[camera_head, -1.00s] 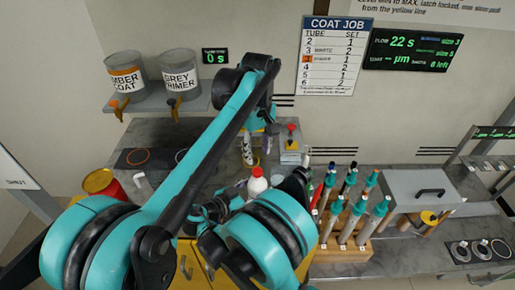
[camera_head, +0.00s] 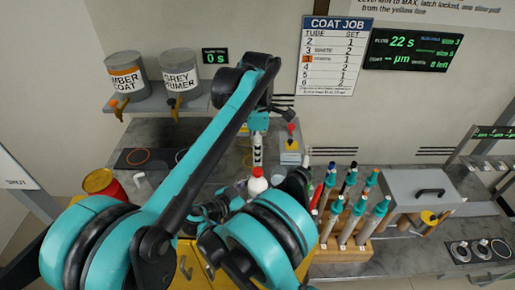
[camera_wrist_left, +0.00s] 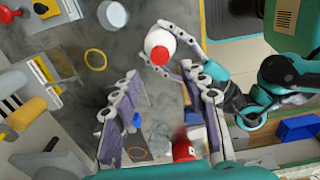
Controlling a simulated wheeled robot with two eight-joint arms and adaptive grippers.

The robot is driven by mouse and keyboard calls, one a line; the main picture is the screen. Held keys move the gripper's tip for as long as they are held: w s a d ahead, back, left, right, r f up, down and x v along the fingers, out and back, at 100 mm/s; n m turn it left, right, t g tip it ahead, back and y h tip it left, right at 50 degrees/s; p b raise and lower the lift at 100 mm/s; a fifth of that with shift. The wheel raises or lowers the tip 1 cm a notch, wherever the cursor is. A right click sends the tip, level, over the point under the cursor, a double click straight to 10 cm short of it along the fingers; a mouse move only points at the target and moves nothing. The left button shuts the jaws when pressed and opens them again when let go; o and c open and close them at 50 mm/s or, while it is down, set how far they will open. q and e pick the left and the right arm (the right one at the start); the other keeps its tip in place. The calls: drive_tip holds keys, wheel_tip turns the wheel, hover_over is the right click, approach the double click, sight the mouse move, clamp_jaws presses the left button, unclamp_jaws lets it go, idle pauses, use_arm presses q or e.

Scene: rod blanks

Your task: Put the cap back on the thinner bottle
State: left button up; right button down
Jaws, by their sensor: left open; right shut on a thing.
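The white bottle (camera_head: 257,184) has a red cap (camera_head: 257,171) on its top. In the left wrist view the bottle (camera_wrist_left: 158,40) shows from above with the red cap (camera_wrist_left: 160,55) over its mouth; how firmly it sits I cannot tell. My right gripper (camera_wrist_left: 174,47) is shut on the bottle, its fingers around the body; in the head view my arm mostly hides it. My left gripper (camera_head: 257,152) is open and empty, behind the bottle in the head view. In the left wrist view its purple-padded fingers (camera_wrist_left: 168,122) stand wide apart, clear of the cap.
A rack of teal-topped tubes (camera_head: 352,232) stands to the right of the bottle. A box with a red knob (camera_head: 291,145) is behind it. A red can (camera_head: 103,186) and a white cup (camera_head: 142,183) are at left. Bare grey bench lies around the yellow ring (camera_wrist_left: 95,60).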

sight(258, 171)
use_arm(q)
wheel_tip(258, 171, down, 8)
drive_tip(key=shift+r, duration=0.15)
idle(0.4)
clamp_jaws()
